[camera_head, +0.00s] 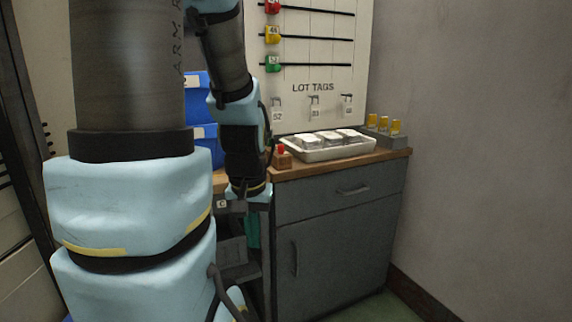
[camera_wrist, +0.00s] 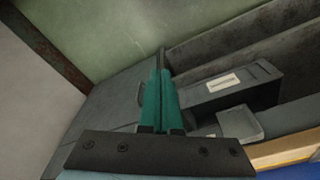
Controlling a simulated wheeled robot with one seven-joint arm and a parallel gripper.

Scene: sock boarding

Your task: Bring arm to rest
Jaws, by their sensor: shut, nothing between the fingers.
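My gripper shows in the wrist view (camera_wrist: 162,85) as two teal fingers pressed together, with nothing between them. In the head view its teal fingers (camera_head: 253,232) point down in front of the grey cabinet (camera_head: 325,240), at the left end of its front. My arm comes down from the top of the head view and bends to the wrist. The large arm links at the left hide much of the scene behind them.
A white tray (camera_head: 325,155) with pale packs stands on the wooden top. A red-buttoned block (camera_head: 282,157) sits left of it, a grey holder with yellow pieces (camera_head: 382,135) right. A lot tags board (camera_head: 313,70) and blue bins (camera_head: 197,90) are behind. Grey bins (camera_wrist: 232,85) lie near the fingers.

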